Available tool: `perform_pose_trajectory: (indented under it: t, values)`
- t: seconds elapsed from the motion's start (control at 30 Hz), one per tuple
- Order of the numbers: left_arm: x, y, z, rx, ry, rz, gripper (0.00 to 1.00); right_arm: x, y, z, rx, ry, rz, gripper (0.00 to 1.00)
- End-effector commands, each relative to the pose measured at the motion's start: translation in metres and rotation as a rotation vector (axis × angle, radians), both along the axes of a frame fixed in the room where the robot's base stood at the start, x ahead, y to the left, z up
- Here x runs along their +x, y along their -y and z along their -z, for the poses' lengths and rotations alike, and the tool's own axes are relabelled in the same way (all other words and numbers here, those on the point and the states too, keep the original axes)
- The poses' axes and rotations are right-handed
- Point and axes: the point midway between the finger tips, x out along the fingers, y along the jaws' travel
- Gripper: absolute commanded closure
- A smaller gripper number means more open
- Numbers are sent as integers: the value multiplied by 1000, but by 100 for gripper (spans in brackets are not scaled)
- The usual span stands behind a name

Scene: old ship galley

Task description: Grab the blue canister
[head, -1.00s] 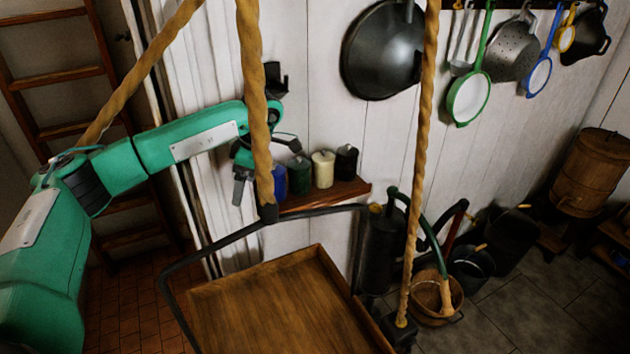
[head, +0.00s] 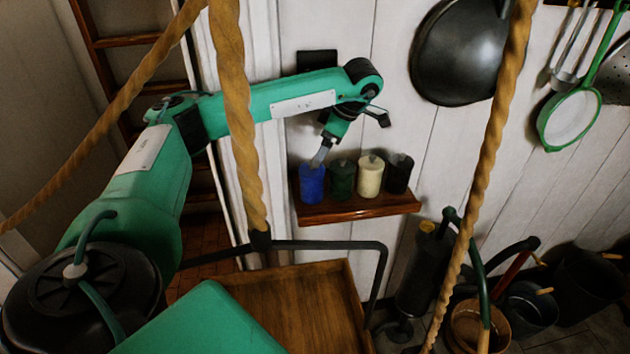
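The blue canister (head: 312,186) stands upright at the left end of a small wooden wall shelf (head: 345,212). My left gripper (head: 321,158) reaches down from above, with its fingertips at the top of the blue canister. The fingers are small and seen edge-on, so I cannot tell whether they are apart or closed on the lid. A dark green canister (head: 342,181), a cream canister (head: 370,177) and a black canister (head: 398,174) stand in a row to its right. My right gripper is not in view.
A hanging wooden tray (head: 290,300) with a dark metal frame and thick ropes (head: 240,130) is in front of the shelf. A large dark pan lid (head: 460,50) hangs on the wall above right. Buckets (head: 525,305) stand at the lower right.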

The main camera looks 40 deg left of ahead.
Motion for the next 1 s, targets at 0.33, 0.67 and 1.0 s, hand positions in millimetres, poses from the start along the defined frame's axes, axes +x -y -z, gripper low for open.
perform_pose_trajectory:
  t: [0.33,0.67,1.0]
  values:
    - [-7,-13,38,-1,-2,-1,11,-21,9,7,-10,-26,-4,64]
    - [-10,-21,57,-1,0,0,11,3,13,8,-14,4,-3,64]
    - [-15,-26,74,-1,-4,1,11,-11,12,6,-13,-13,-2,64]
